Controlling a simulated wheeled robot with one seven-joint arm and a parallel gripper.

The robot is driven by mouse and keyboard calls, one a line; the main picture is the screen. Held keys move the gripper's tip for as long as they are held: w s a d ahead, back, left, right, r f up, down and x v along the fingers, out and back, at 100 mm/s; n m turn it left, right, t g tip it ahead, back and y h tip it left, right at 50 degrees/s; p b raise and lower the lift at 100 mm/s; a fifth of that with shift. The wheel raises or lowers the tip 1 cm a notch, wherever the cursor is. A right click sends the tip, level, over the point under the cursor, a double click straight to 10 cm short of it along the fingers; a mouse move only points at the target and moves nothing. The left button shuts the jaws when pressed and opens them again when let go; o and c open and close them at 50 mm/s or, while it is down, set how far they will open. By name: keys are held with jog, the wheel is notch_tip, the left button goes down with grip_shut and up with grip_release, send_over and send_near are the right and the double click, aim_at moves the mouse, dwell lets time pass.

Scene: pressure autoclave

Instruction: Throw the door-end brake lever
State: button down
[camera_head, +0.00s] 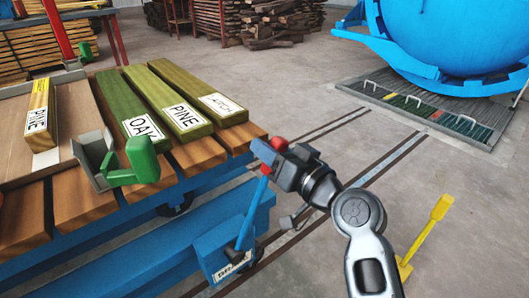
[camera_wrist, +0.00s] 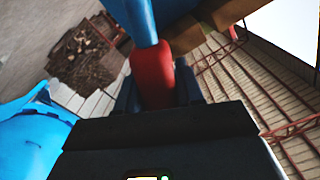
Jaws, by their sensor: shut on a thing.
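The brake lever is a blue rod (camera_head: 252,208) with a red grip at its top. It rises from a blue bracket plate (camera_head: 222,262) with a partly readable label at the cart's near end, leaning to the right. My gripper (camera_head: 270,158) is shut on the red grip, just off the cart's corner. In the wrist view the red grip (camera_wrist: 152,72) sits between my two dark fingers, and the blue rod (camera_wrist: 141,20) runs away from it. The fingers hide part of the grip in the head view.
The blue cart bears wooden planks, including labelled green ones (camera_head: 180,112), left of my gripper. A yellow lever (camera_head: 425,228) stands on the right. A blue vessel (camera_head: 450,35) and a floor grate (camera_head: 425,108) are at the back right.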

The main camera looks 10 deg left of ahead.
jog(key=shift+w+d+f, duration=0.15)
jog(key=shift+d+f, duration=0.05)
jog(key=shift+d, duration=0.05)
jog(key=c, duration=0.9)
grip_release()
jog(key=shift+c, duration=0.2)
jog(key=shift+o, duration=0.7)
jog(key=shift+a, duration=0.1)
jog(key=p+v, duration=0.1)
jog(key=v, duration=0.6)
jog(key=shift+s+d, duration=0.25)
jog(key=shift+d, duration=0.05)
